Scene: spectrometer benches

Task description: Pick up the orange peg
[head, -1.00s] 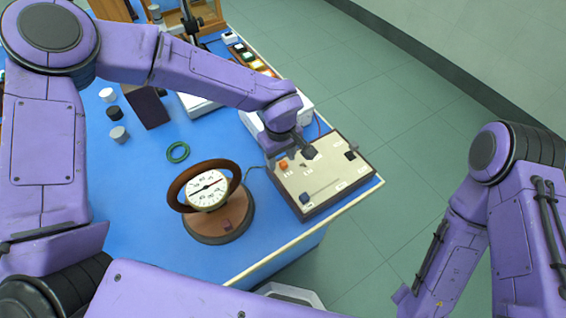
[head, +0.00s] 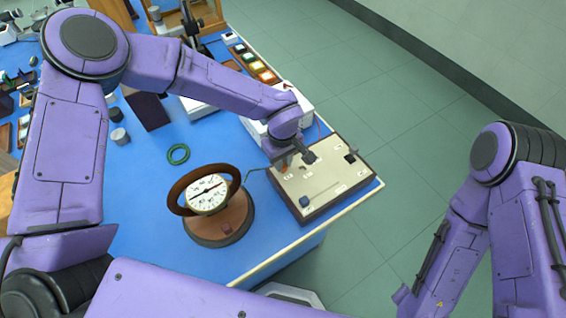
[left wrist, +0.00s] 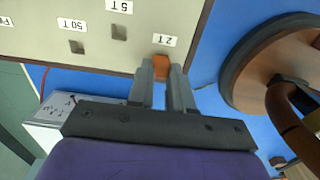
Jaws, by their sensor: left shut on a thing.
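The orange peg (left wrist: 161,66) is between the two grey fingers of my left gripper (left wrist: 162,82) in the left wrist view, beside the "2 T" label. The gripper is shut on it. In the head view, my left gripper (head: 288,162) is over the upper left part of the cream peg board (head: 325,180) and mostly covers the peg. I cannot tell whether the peg is still seated in its hole. The board also shows in the left wrist view (left wrist: 40,40), with empty square holes by the "5 T" and "50 T" labels. My right gripper is out of view.
A round dial instrument (head: 208,195) with a brown ring stands left of the board. A green ring (head: 178,154) lies behind it on the blue bench. A dark blue peg (head: 304,201) and a black peg (head: 350,157) are on the board. The bench edge is close.

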